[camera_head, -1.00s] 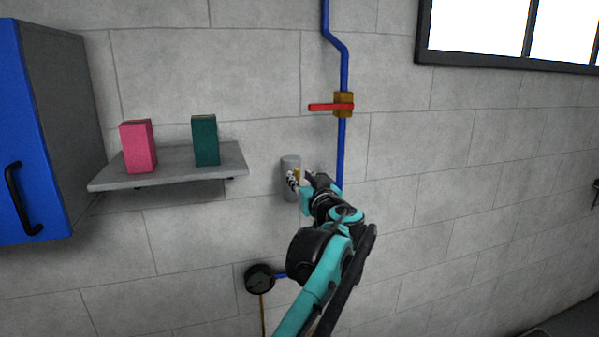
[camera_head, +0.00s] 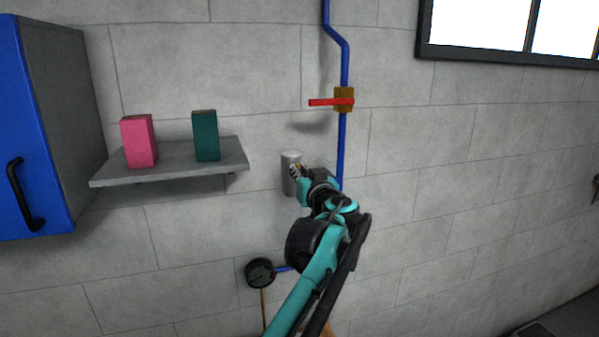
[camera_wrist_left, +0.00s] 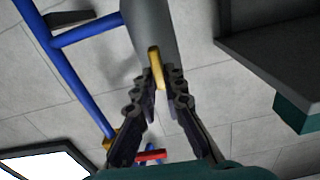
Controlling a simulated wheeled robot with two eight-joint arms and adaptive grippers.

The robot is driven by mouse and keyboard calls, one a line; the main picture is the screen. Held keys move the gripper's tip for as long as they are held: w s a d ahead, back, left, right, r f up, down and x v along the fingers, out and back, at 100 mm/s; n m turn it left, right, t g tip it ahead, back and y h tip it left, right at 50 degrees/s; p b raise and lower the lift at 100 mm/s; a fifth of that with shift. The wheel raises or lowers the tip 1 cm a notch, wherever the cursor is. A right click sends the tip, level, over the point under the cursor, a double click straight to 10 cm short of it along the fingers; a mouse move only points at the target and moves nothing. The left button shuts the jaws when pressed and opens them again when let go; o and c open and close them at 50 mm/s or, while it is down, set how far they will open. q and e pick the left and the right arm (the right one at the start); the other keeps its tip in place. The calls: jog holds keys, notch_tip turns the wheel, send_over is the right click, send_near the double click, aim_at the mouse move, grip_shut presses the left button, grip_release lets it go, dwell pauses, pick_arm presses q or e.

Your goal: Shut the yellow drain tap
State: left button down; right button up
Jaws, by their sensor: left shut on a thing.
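The yellow drain tap (camera_wrist_left: 156,66) shows in the left wrist view as a short yellow lever against a grey cylinder (camera_wrist_left: 150,25). The cylinder stands upright against the wall in the head view (camera_head: 290,160). My left gripper (camera_wrist_left: 158,84) is shut on the yellow lever, with a finger on each side of it. In the head view my left gripper (camera_head: 298,172) is in front of the cylinder, and the fingers and wrist hide most of the tap. My right gripper is not in view.
A blue pipe (camera_head: 343,65) with a red-handled valve (camera_head: 330,102) runs down the wall just right of the cylinder. A shelf (camera_head: 180,172) with a pink box (camera_head: 139,142) and a green box (camera_head: 206,136) is left. A black round gauge (camera_head: 260,272) is below.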

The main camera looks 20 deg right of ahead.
pick_arm(q)
jog(key=shift+d+f+m, duration=0.2)
jog(key=shift+m, duration=2.55)
jog(key=shift+d+f+m, duration=0.15)
jog(key=shift+m, duration=2.55)
jog(key=shift+d+f+m, duration=0.2)
jog(key=shift+m, duration=2.55)
jog(key=c, duration=1.6)
grip_release()
